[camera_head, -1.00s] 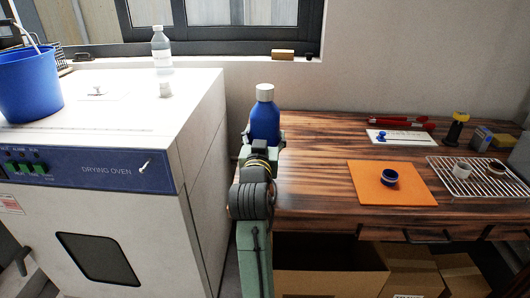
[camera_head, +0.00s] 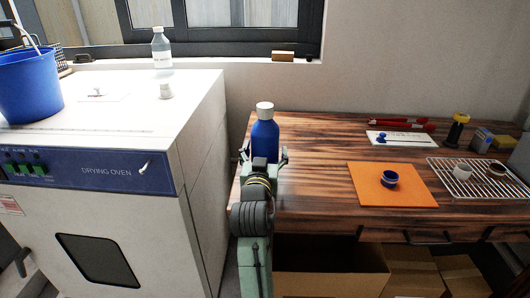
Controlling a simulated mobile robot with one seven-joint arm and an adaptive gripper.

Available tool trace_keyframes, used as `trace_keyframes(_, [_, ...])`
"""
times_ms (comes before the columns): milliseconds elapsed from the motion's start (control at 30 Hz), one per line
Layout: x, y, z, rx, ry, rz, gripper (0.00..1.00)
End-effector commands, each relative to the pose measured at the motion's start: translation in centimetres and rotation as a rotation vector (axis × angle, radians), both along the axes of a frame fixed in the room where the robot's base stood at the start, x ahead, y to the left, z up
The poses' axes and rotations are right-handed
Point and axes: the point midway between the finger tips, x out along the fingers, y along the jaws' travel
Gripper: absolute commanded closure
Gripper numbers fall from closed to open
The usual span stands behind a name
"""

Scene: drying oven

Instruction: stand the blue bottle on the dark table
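The blue bottle (camera_head: 265,136) with a white cap is upright at the left end of the dark table (camera_head: 318,165). Its base is hidden behind my gripper, so the contact with the table cannot be seen directly. My gripper (camera_head: 264,154) is just in front of the bottle, on the near side. Its fingers are spread apart to the left and right of the bottle's lower part, with visible gaps, so it looks open.
The drying oven (camera_head: 115,172) stands close on the left. An orange mat (camera_head: 365,185) with a small blue-rimmed cup (camera_head: 390,179) lies right of the bottle. A wire rack (camera_head: 470,187) is farther right. Table between bottle and mat is clear.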

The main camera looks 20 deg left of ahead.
Motion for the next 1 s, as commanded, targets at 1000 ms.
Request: trace_keyframes(1000, [-9.8, -2.3, 0.8, -0.003, 0.007, -0.002, 0.19])
